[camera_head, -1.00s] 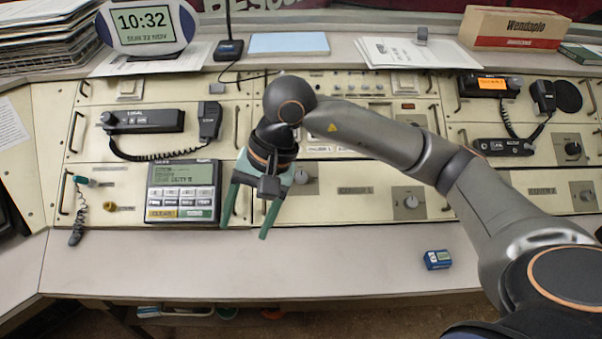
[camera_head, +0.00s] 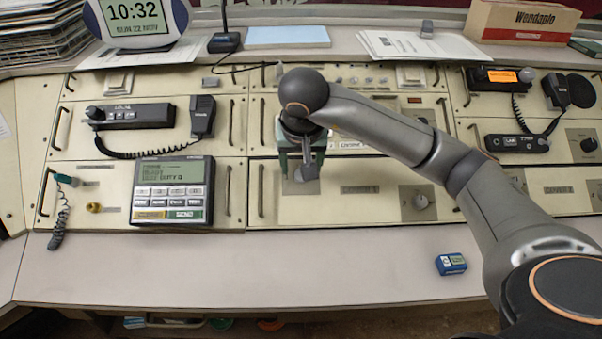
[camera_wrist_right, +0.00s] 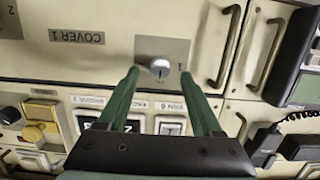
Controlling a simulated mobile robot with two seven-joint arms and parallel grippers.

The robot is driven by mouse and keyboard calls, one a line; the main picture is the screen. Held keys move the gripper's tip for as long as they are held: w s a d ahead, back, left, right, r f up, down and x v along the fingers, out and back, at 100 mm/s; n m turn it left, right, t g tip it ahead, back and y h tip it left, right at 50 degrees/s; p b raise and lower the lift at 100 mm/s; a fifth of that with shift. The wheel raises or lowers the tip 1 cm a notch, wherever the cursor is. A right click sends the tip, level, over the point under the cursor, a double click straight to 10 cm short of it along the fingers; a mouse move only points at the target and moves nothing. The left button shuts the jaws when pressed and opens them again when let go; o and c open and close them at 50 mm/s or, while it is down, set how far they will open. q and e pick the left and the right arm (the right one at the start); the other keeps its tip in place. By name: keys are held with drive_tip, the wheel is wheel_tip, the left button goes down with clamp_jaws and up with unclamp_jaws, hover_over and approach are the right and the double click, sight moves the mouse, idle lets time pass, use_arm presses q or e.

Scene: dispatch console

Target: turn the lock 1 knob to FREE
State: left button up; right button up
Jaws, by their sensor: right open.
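The lock 1 knob (camera_wrist_right: 160,68) is a round silver knob on a grey square plate marked 1, beside the COVER 1 label. In the wrist view it shows just beyond and between the two green fingertips of my right gripper (camera_wrist_right: 160,75), with a gap on each side. Its pointer setting is too small to read. In the head view my right gripper (camera_head: 302,168) is open in front of the lower middle panel, and the knob (camera_head: 307,174) is partly hidden by the fingers. My left gripper is not in view.
A second knob (camera_head: 420,201) sits to the right on the same panel. Panel handles (camera_wrist_right: 228,45) stand close to the fingers. A keypad unit (camera_head: 173,190) is to the left. A small blue box (camera_head: 451,264) lies on the otherwise clear desk front (camera_head: 250,270).

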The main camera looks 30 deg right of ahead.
drive_tip(key=shift+x, duration=1.35)
drive_tip(key=shift+c, duration=0.4)
clamp_jaws()
